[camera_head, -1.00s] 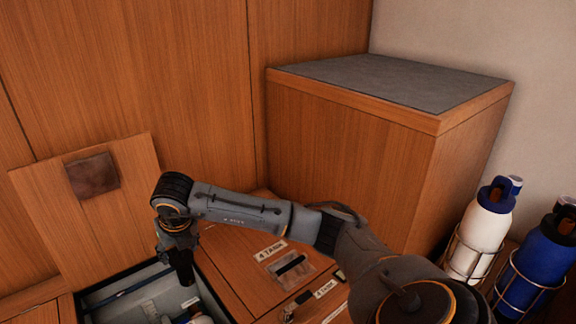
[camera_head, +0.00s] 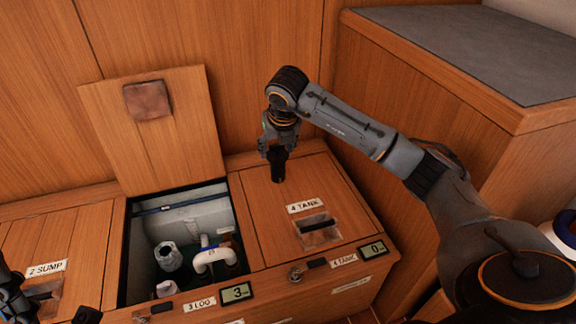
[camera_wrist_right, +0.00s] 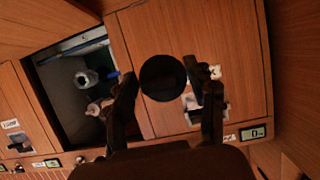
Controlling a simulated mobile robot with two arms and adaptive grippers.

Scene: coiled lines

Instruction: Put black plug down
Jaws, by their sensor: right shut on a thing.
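My right gripper (camera_head: 277,148) is shut on the black plug (camera_head: 278,166), a short dark cylinder that hangs below the fingers. It is over the wooden 4 TANK lid (camera_head: 310,188), to the right of the open compartment. I cannot tell whether the plug touches the lid. In the right wrist view the plug shows its round black end (camera_wrist_right: 162,78) between the two fingers (camera_wrist_right: 165,95). Part of my left arm shows at the lower left edge of the head view; its fingertips cannot be made out.
The open 3 LOG compartment (camera_head: 127,255) holds white pipes (camera_head: 212,258) and pale fittings. Its raised lid (camera_head: 160,135) leans against the back wall. The 2 SUMP lid (camera_head: 60,250) is at left. A tall grey-topped cabinet (camera_head: 480,45) stands at right. The 4 TANK lid has bare room around its handle (camera_head: 318,228).

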